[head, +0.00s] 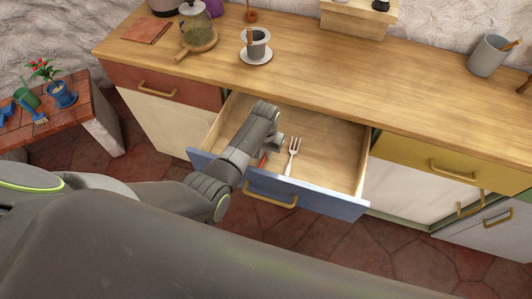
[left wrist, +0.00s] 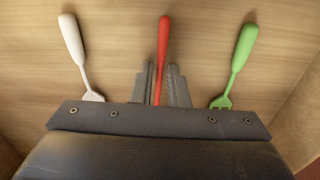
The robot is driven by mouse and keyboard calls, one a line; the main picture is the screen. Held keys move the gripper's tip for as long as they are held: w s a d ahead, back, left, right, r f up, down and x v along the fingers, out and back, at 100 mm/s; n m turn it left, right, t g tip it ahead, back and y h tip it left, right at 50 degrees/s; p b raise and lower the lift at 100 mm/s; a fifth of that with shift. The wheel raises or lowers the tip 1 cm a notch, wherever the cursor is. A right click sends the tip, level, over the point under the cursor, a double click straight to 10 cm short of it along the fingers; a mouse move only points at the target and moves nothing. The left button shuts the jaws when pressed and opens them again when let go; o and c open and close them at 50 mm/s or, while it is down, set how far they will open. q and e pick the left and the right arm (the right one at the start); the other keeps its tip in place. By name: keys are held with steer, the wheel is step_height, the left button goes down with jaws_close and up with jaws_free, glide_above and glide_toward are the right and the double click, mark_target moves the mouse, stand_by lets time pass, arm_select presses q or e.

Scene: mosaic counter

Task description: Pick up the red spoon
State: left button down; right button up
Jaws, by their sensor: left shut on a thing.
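The red spoon (left wrist: 163,45) lies in the open drawer (head: 330,160), its handle pointing away in the left wrist view. My left gripper (left wrist: 162,82) is shut on the red handle, with one finger on each side of it. In the head view my left gripper (head: 276,143) reaches down into the drawer, and only a small red part (head: 262,161) of the spoon shows beside it. The spoon's other end is hidden behind the gripper body. My right gripper is not in view.
A white-handled utensil (left wrist: 72,40) lies left of the spoon and a green fork (left wrist: 236,58) lies right of it in the left wrist view. The blue drawer front (head: 320,198) stands out from the counter (head: 340,90). A cup (head: 257,45) stands on a saucer above.

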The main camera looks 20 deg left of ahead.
mark_target(265, 154)
arm_select(q)
step_height(265, 154, up, 10)
steer(key=shift+p, duration=0.4)
stand_by(0.3)
